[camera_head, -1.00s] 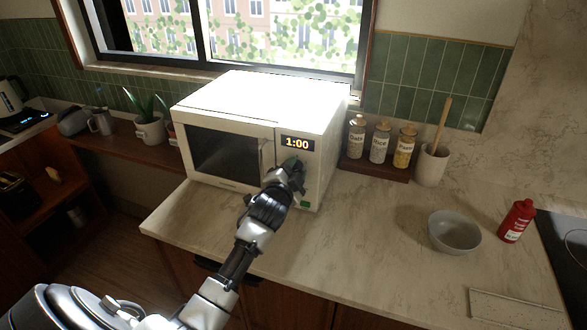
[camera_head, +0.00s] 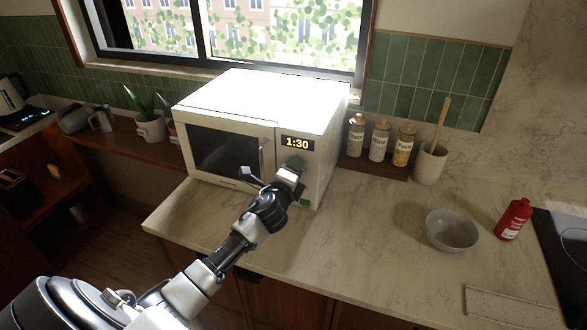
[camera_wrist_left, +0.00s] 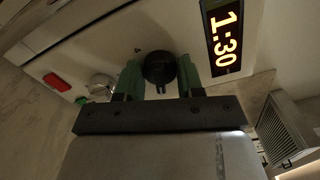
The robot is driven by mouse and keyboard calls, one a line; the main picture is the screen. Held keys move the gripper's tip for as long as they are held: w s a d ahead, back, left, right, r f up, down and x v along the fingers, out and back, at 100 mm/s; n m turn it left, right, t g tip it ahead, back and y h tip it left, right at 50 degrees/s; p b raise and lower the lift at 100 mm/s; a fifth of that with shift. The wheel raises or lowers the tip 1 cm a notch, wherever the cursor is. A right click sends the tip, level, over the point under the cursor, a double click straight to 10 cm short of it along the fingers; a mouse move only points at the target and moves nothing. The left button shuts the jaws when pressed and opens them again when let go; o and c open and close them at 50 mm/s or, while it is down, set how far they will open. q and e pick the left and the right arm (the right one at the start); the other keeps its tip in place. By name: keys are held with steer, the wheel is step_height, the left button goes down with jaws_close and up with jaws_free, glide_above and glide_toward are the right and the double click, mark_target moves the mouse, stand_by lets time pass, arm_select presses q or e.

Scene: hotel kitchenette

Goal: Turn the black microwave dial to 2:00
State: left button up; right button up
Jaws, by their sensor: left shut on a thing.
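The white microwave (camera_head: 255,108) stands on the counter. Its display (camera_head: 297,143) reads 1:30, and it also shows turned sideways in the left wrist view (camera_wrist_left: 225,38). The black dial (camera_wrist_left: 159,68) sits below the display on the front panel, between the green fingers of my left gripper (camera_wrist_left: 160,78). The fingers are shut on the dial, one at each side. In the head view my left gripper (camera_head: 292,166) covers the dial. My right gripper is in neither view.
The microwave door handle (camera_head: 261,158) is just left of my left gripper. A green button (camera_head: 305,203) is low on the panel. Jars (camera_head: 379,140), a utensil crock (camera_head: 430,164), a grey bowl (camera_head: 452,230) and a red bottle (camera_head: 513,219) stand to the right.

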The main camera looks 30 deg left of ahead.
arm_select(q)
steer(key=shift+m, duration=1.2)
steer(key=o, duration=0.9)
steer(key=shift+b+v, duration=0.95)
steer(key=shift+v, duration=4.5)
